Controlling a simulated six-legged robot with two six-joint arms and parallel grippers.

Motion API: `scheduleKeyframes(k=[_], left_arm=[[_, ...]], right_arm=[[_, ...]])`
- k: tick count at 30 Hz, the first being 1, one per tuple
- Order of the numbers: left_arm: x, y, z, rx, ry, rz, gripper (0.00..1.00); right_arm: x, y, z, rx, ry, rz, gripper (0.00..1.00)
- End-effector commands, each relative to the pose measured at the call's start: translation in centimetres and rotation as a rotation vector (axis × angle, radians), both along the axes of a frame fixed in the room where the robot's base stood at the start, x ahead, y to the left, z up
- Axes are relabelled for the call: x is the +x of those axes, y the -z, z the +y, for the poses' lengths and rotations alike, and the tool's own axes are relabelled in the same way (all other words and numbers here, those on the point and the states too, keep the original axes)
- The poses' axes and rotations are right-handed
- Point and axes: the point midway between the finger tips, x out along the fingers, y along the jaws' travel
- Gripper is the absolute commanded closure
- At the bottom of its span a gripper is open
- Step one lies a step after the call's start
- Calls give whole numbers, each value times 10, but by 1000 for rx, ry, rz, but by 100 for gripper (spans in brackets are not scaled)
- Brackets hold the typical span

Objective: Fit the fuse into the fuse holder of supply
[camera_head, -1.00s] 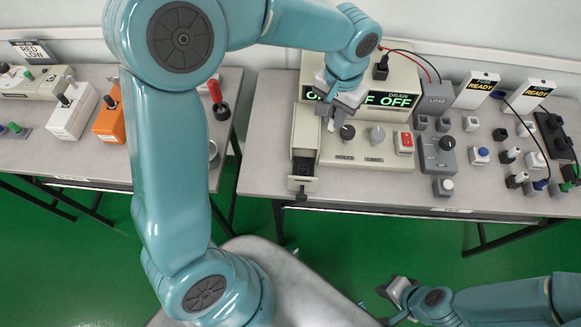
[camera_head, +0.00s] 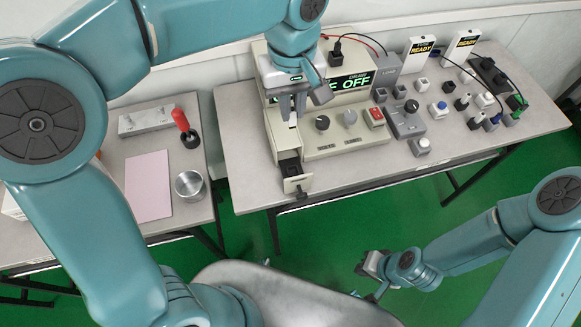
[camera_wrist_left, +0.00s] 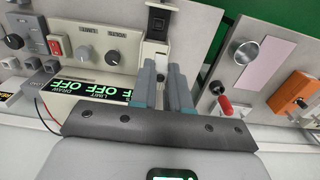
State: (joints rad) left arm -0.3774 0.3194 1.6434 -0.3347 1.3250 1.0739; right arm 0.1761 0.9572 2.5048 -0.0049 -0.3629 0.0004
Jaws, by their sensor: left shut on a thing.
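The supply (camera_head: 350,135) is a beige box with a green-lettered display, two knobs and a red switch. At its front left corner is a dark open slot with a tab, apparently the fuse holder (camera_head: 290,170); it also shows at the top of the left wrist view (camera_wrist_left: 157,18). My left gripper (camera_head: 292,112) is above the supply's left strip, behind the holder and apart from it. In the left wrist view its fingers (camera_wrist_left: 162,72) are close together, pointing toward the holder. The fuse is not clearly seen between them. My right gripper (camera_head: 370,275) hangs low, in front of the table, away from the supply.
Grey modules (camera_head: 405,122), cables and two "READY" testers (camera_head: 420,52) stand right of the supply. A red-handled tool (camera_head: 185,128), a metal cup (camera_head: 190,184) and a pink sheet (camera_head: 148,185) are on the left table. A gap separates the tables.

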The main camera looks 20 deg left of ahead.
Motion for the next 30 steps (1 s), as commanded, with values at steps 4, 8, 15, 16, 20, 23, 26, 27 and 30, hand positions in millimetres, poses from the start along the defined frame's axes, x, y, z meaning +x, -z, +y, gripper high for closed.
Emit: scheduleKeyframes(k=[4, 8, 15, 16, 20, 23, 26, 27, 30], left_arm=[[0, 41, -3, 4, -6, 9, 100], [1, 81, -4, 2, -5, 9, 100], [2, 137, -4, 2, -4, 6, 100], [2, 141, -4, 1, -4, 4, 100], [2, 151, -3, 1, -4, 3, 100], [1, 167, -3, 1, -4, 6, 100], [1, 183, -2, 2, -3, 5, 100], [1, 187, -2, 1, -4, 3, 100], [1, 192, -1, 1, -5, 3, 100]], right_arm=[[0, 8, 0, 0, 0, 0, 100], [0, 12, 0, 0, 0, 0, 100], [0, 16, 0, 0, 0, 0, 100], [0, 16, 0, 0, 0, 0, 100], [0, 17, 0, 0, 0, 0, 100], [0, 18, 0, 0, 0, 0, 100], [0, 20, 0, 0, 0, 0, 100], [0, 20, 0, 0, 0, 0, 100], [0, 20, 0, 0, 0, 0, 100]])
